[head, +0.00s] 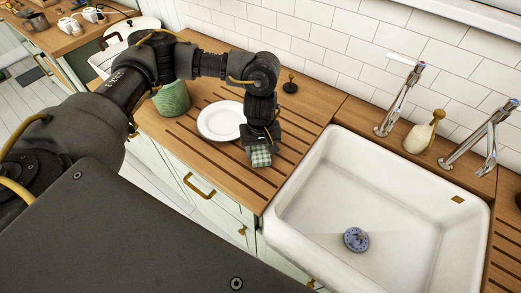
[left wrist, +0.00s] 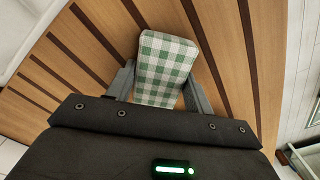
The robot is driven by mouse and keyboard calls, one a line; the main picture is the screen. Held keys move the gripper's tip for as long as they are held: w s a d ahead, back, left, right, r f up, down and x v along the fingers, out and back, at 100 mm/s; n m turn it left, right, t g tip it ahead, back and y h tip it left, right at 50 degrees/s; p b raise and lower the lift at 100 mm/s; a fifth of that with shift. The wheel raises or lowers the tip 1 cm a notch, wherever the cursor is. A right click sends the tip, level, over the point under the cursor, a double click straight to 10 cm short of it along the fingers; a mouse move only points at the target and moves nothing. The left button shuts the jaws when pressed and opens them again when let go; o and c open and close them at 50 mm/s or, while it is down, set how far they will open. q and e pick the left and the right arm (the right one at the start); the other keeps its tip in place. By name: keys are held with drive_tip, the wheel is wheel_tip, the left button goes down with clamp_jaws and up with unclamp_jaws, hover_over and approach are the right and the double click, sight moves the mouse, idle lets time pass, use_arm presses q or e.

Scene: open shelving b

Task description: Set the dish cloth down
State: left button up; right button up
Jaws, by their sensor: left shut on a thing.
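The dish cloth (head: 261,158) is a folded green and white checked block. It also shows in the left wrist view (left wrist: 166,68), between the two fingers. My left gripper (head: 262,147) is shut on the cloth, pointing down over the grooved wooden counter (head: 222,172), left of the sink. In the left wrist view the fingers (left wrist: 163,88) press on both sides of the cloth. The cloth is at or just above the counter; I cannot tell whether it touches. My right gripper is not in view.
A white plate (head: 221,121) lies just left of the gripper. A green canister (head: 172,97) stands farther left. The white sink (head: 390,215) with a blue round object (head: 356,240) in it is to the right. Taps (head: 400,98) and a soap bottle (head: 420,137) stand behind it.

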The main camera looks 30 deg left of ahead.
sight(260, 150)
use_arm(q)
drive_tip(key=shift+f, duration=0.15)
drive_tip(key=o, duration=0.9)
drive_tip(key=shift+o, duration=0.2)
drive_tip(key=shift+r, duration=0.5)
wheel_tip(260, 150, up, 11)
drive_tip(key=b, duration=0.2)
drive_tip(key=shift+r+b, duration=0.2)
drive_tip(key=shift+b, duration=0.1)
drive_tip(key=shift+d, duration=0.1)
